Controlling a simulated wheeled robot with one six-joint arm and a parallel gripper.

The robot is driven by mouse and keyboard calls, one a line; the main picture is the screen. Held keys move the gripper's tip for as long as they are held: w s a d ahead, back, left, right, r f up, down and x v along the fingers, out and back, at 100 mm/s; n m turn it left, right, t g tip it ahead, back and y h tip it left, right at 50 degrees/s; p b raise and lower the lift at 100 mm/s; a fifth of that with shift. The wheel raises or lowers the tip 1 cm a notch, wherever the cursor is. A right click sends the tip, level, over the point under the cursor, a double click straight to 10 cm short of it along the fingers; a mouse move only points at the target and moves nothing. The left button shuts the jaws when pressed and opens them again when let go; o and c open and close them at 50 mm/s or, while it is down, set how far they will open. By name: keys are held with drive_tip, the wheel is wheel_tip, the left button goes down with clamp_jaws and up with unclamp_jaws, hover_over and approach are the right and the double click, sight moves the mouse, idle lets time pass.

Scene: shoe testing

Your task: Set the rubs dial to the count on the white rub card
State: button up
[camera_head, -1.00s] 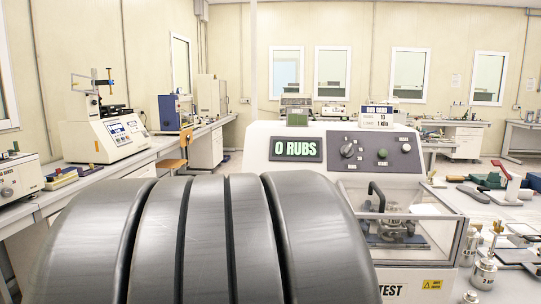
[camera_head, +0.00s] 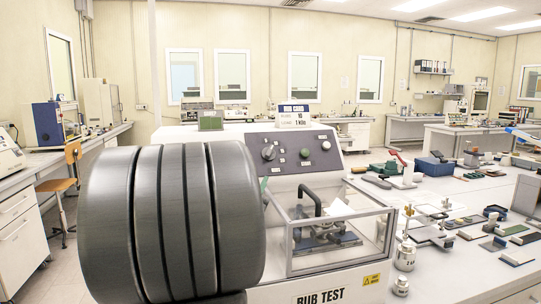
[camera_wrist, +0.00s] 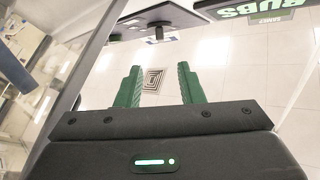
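The rub tester (camera_head: 330,295) stands ahead with its dark control panel (camera_head: 290,168). The rubs dial (camera_head: 268,152), a round dark knob, is on the panel's left part. The white rub card (camera_head: 294,118) stands on top of the machine; its small print seems to show 10 above a kilo line. My arm hides the rub display in the head view; part of the display (camera_wrist: 265,10) shows upside down in the wrist view. In that view my gripper (camera_wrist: 157,72) has its green fingers apart with nothing between them. A dark knob (camera_wrist: 159,36) lies beyond them.
A clear test box (camera_head: 340,240) with a bent black handle juts from the machine's front. Metal weights (camera_head: 405,256) and small blocks stand on the table at right. A wooden chair (camera_head: 66,180) stands at left.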

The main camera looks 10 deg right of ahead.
sight(268, 154)
drive_tip(key=p+x, duration=0.2)
drive_tip(key=x, duration=1)
drive_tip(key=shift+w+p, duration=0.1)
drive_tip(key=shift+p, duration=0.3)
